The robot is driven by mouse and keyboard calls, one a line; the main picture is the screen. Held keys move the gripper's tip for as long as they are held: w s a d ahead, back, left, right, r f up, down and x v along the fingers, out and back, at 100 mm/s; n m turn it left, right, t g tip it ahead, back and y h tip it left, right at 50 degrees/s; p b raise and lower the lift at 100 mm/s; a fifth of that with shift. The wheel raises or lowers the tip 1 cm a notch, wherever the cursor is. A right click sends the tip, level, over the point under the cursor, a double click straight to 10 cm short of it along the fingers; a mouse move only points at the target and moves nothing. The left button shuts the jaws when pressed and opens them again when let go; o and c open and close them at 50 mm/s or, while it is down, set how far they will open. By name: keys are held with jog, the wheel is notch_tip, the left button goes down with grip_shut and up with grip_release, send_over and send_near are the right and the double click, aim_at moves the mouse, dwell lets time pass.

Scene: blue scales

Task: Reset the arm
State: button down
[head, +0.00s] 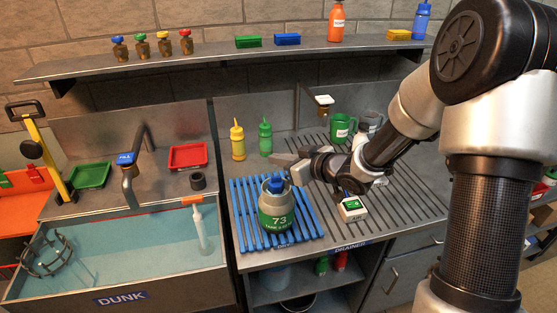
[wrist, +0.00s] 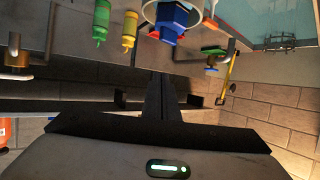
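My gripper (head: 283,160) is at the end of my bent arm, above the back of the blue slatted rack (head: 247,218). In the head view it points left, near the green squeeze bottle (head: 265,139) and above and behind the grey-green tank (head: 276,213) labelled 73. The tank has a blue top and stands on the rack. In the wrist view, dark gripper parts (wrist: 157,98) show at the centre with nothing visibly held.
A yellow bottle (head: 237,140) stands beside the green one. A green mug (head: 342,127) and a small white-and-green box (head: 352,208) are on the drainer (head: 405,187). The water-filled sink (head: 130,255) is left. A shelf (head: 200,58) runs above.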

jog(key=shift+r, duration=0.15)
jog(key=shift+w+d+r, duration=0.15)
jog(key=shift+d+r, duration=0.1)
jog(key=shift+d, duration=0.05)
jog(key=s+d+r+m+h, duration=0.35)
jog(key=d+r+h, duration=0.2)
jog(key=d, duration=0.25)
jog(key=s+d+r+m+h, duration=0.2)
jog(key=s+d+r+h, duration=0.3)
jog(key=d, duration=0.3)
jog(key=s+r+m+g, duration=0.2)
jog(key=s+m+g, duration=0.1)
jog(key=s, duration=1.9)
jog(key=shift+s+a+r+m+g+y, duration=0.15)
jog(key=shift+s+m+g+y, duration=0.2)
jog(key=shift+g, duration=0.05)
